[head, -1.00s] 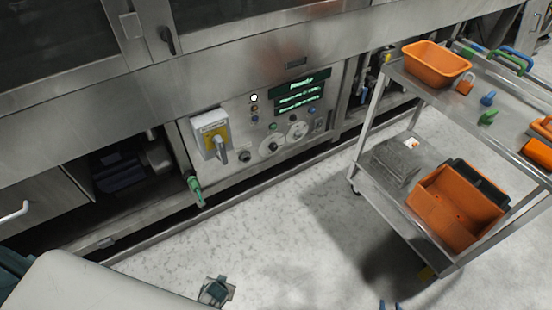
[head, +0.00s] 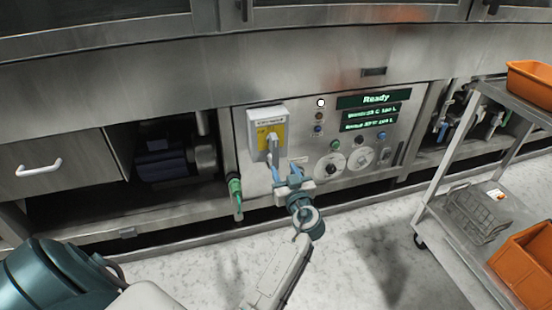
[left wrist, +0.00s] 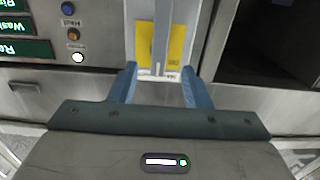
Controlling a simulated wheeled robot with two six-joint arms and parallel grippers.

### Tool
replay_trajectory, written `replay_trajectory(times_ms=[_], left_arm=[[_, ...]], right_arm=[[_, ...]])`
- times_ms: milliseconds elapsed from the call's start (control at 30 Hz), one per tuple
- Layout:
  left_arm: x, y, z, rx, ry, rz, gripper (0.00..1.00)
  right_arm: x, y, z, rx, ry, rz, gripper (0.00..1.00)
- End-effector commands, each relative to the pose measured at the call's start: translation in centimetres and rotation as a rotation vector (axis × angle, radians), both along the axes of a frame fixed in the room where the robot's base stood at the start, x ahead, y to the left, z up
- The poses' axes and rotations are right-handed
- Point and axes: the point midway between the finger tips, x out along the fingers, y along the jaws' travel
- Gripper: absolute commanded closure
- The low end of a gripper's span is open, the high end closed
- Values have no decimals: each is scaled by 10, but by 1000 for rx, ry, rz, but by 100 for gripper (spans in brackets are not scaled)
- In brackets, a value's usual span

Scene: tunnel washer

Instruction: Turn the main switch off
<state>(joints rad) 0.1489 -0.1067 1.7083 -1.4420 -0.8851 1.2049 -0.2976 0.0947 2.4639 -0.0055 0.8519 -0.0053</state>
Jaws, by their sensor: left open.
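The main switch (head: 281,117) is a grey box with a yellow plate and a grey handle (head: 272,148) pointing down, on the steel panel in the head view. My left gripper (head: 286,174) is open just below and in front of the handle, its blue fingers pointing at the panel. In the left wrist view, the yellow plate (left wrist: 177,45) and the grey handle (left wrist: 162,35) show beyond and between the open fingers (left wrist: 160,85). I cannot tell whether the fingers touch the handle. My right gripper is not in view.
A lit display (head: 376,99) reads "Ready" on the panel, above two round dials. A green-handled valve (head: 235,190) sticks out left of the switch. A steel cart (head: 440,195) with orange bins stands at the right. Floor in front is clear.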

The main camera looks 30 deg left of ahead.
Motion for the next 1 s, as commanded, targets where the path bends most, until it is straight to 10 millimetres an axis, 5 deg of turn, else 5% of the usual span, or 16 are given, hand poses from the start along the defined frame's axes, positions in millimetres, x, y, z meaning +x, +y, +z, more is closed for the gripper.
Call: replay_trajectory(times_ms=[500, 933, 1000], left_arm=[[57, 67, 0, 2, 4, -2, 56], [65, 76, -1, 0, 5, -2, 56], [65, 76, -1, 0, 5, -2, 66]], right_arm=[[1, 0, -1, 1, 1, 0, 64], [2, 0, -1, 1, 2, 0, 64], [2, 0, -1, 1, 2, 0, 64]])
